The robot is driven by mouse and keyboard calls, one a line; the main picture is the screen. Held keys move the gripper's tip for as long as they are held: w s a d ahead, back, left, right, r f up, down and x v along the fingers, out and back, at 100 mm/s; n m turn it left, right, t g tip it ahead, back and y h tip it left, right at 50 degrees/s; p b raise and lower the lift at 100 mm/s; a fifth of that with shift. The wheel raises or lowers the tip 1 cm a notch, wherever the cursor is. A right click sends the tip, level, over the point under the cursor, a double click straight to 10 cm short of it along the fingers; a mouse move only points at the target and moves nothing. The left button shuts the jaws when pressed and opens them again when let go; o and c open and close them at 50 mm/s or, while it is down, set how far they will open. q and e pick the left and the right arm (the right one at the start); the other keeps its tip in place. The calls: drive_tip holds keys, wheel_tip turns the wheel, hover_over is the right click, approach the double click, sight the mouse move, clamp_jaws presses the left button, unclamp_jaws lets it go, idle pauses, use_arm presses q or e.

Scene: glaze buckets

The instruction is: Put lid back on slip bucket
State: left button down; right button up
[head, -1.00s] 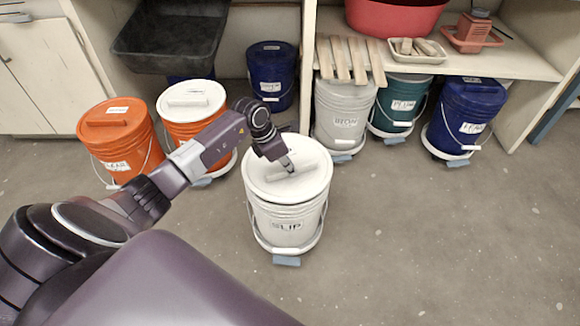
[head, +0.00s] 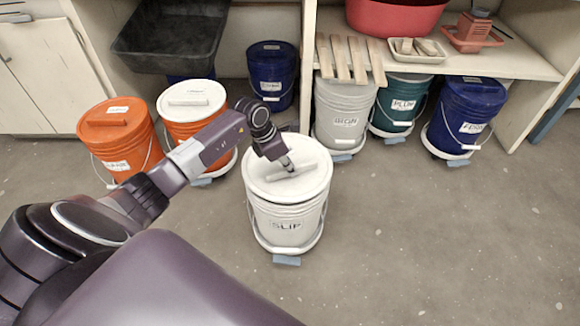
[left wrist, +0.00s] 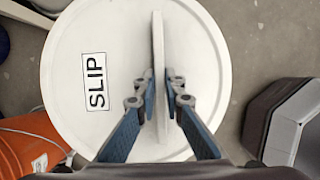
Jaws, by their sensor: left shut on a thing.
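The white slip bucket (head: 286,224) with its "SLIP" label stands upright on the floor in the middle of the head view. Its white lid (head: 315,179) lies over the bucket's top and looks level; whether it is fully seated I cannot tell. In the left wrist view the lid (left wrist: 95,45) fills most of the picture, with a "SLIP" label and an upright handle bar (left wrist: 158,50). My left gripper (head: 290,168) is shut on that handle bar, one finger on each side, as the left wrist view (left wrist: 161,100) shows. My right gripper is not in view.
Two orange buckets (head: 122,148) stand to the left, one with a white lid (head: 191,100). A blue bucket (head: 270,85) is behind. Grey (head: 342,118), teal (head: 400,103) and blue (head: 467,115) buckets stand at the shelf (head: 480,62). The floor to the front right is clear.

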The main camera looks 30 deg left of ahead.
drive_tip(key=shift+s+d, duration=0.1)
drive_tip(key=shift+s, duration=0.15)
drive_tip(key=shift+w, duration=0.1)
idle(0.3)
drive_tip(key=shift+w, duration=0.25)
use_arm(q)
drive_tip(key=shift+f, duration=0.1)
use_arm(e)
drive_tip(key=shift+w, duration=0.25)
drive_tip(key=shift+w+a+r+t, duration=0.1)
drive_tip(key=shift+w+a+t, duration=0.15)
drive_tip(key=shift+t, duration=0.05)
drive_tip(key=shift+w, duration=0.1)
use_arm(q)
drive_tip(key=shift+f, duration=0.15)
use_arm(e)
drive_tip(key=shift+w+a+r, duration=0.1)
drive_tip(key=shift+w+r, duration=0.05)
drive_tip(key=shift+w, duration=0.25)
use_arm(q)
drive_tip(key=shift+f+b, duration=0.2)
drive_tip(key=shift+b, duration=0.15)
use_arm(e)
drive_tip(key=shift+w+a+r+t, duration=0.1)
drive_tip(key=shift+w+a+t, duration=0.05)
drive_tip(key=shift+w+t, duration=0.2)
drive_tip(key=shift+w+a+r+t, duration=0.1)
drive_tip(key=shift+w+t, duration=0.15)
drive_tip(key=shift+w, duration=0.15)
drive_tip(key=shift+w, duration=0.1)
